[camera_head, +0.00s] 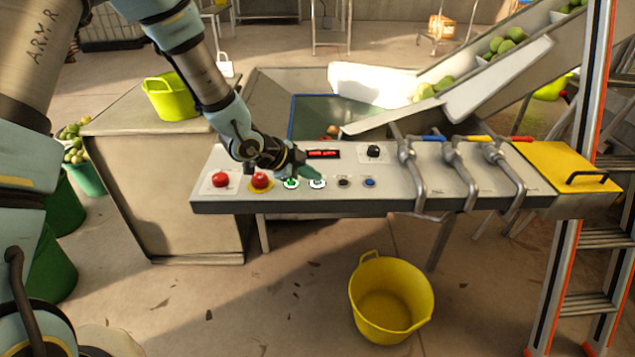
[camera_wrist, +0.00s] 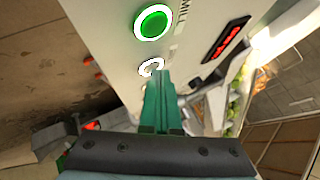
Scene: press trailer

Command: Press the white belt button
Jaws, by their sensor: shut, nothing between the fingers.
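The white belt button (camera_head: 317,185) is on the sloped grey control panel, between a green button (camera_head: 291,183) and a small dark button (camera_head: 343,183). In the wrist view the white button (camera_wrist: 149,66) shows as a white ring, partly hidden behind my fingertips. The green button (camera_wrist: 154,22) is fully visible above it there. My gripper (camera_head: 318,176) is shut and empty, its green fingers reaching down over the panel close to the white button. In the wrist view my fingers (camera_wrist: 164,76) overlap the button's lower edge. I cannot tell whether they touch it.
Two red buttons (camera_head: 220,180) are at the panel's left, and a blue one (camera_head: 369,183) is to the right. A red display (camera_head: 323,154) sits above. Grey pipes with valve handles (camera_head: 408,150) rise further right. A yellow bucket (camera_head: 392,300) stands on the floor; a ladder (camera_head: 570,240) stands right.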

